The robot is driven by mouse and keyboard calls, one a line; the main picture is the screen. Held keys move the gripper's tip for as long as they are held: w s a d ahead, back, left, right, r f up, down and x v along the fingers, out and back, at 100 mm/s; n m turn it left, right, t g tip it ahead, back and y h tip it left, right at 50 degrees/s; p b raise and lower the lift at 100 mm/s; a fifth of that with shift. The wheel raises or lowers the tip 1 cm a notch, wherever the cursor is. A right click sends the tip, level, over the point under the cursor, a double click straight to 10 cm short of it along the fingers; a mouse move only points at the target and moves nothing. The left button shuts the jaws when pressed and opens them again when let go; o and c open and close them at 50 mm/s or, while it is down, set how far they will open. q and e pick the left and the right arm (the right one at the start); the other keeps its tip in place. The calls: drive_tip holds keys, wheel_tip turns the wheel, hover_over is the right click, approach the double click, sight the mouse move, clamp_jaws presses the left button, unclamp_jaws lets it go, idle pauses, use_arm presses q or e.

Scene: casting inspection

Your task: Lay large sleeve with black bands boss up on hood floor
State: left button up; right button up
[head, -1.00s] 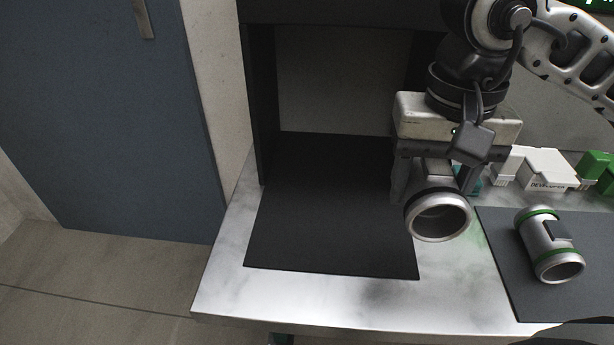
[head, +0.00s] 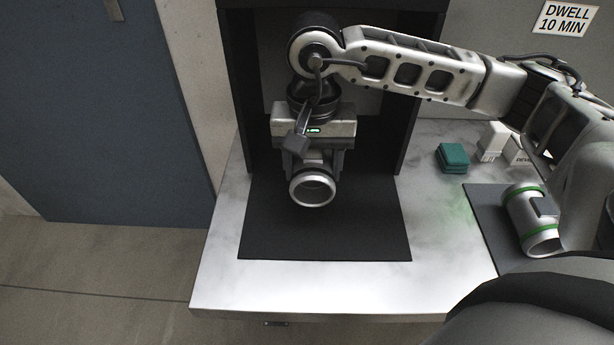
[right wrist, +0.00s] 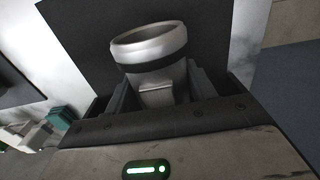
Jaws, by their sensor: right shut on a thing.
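The large sleeve with black bands (head: 313,190) is a silver tube with its open end facing the head camera. My right gripper (head: 312,165) is shut on it and holds it over the black hood floor (head: 325,240). In the right wrist view the sleeve (right wrist: 150,48) sits between the two fingers (right wrist: 155,92), with a black band near its open end and the square boss facing the gripper's palm. A gap between sleeve and floor is hard to judge. My left gripper is not in view.
A green-banded sleeve (head: 527,218) lies on a dark mat (head: 486,222) at the right. A teal stack (head: 453,158) and white boxes (head: 492,140) stand behind it. Dark hood walls (head: 236,90) flank the floor. The floor's front part is clear.

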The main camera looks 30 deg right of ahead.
drive_tip(key=shift+w+a+f, duration=0.2)
drive_tip(key=shift+w+f, duration=0.2)
drive_tip(key=shift+w+f+p, duration=0.15)
drive_tip(key=shift+f+p, duration=0.25)
drive_tip(key=shift+f, duration=1.3)
drive_tip(key=shift+f, duration=0.2)
drive_tip(key=o, duration=1.6)
drive_tip(key=shift+c, duration=0.2)
drive_tip(key=shift+r, duration=0.3)
wheel_tip(320, 180, up, 12)
drive_tip(key=shift+f+b, duration=0.1)
drive_tip(key=shift+b, duration=0.35)
